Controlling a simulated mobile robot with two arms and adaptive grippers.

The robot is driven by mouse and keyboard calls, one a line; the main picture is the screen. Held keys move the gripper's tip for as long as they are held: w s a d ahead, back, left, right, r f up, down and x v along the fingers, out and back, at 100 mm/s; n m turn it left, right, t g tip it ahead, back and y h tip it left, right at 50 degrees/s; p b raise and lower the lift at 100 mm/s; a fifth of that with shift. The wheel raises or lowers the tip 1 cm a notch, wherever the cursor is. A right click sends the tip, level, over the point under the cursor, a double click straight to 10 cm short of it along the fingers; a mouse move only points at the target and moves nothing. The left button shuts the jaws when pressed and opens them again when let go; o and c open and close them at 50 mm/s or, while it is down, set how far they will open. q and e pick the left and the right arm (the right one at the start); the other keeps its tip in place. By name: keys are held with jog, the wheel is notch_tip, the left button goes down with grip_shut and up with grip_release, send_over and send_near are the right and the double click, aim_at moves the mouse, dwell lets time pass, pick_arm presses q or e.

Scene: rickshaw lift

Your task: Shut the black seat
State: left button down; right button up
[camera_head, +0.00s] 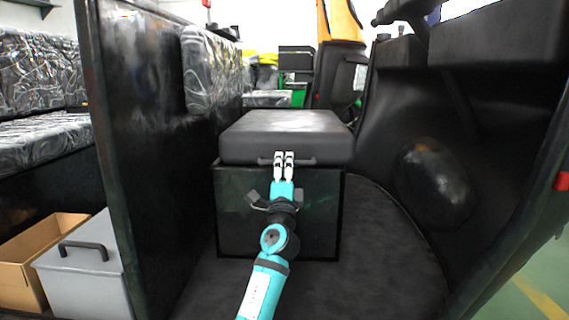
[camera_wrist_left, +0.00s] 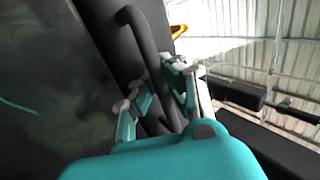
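The black seat (camera_head: 287,126) is a padded block lying about level on top of a dark box (camera_head: 235,215) in the head view. A dark bar handle (camera_head: 304,161) is on its front face; it also shows in the wrist view (camera_wrist_left: 140,40). My left gripper (camera_head: 284,157) is at the middle of that handle. In the wrist view its fingers (camera_wrist_left: 160,82) stand apart, one to each side of the bar; firm contact cannot be made out. The seat's rear edge is hidden. My right gripper is not in view.
A tall black panel (camera_head: 150,130) stands close on the left. A curved black wall with a rounded bulge (camera_head: 435,185) is on the right. A cardboard box (camera_head: 25,245) and a grey lidded case (camera_head: 85,275) are at lower left. Bare floor (camera_head: 375,275) lies right of the box.

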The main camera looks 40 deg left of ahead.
pick_arm(q)
jog(key=c, duration=1.6)
grip_release()
jog(key=shift+d+f, duration=0.1)
jog(key=shift+f, duration=0.5)
jog(key=shift+r, duration=0.1)
jog(key=shift+s+d, duration=0.1)
jog(key=v, duration=0.7)
jog(key=shift+s+d, duration=0.1)
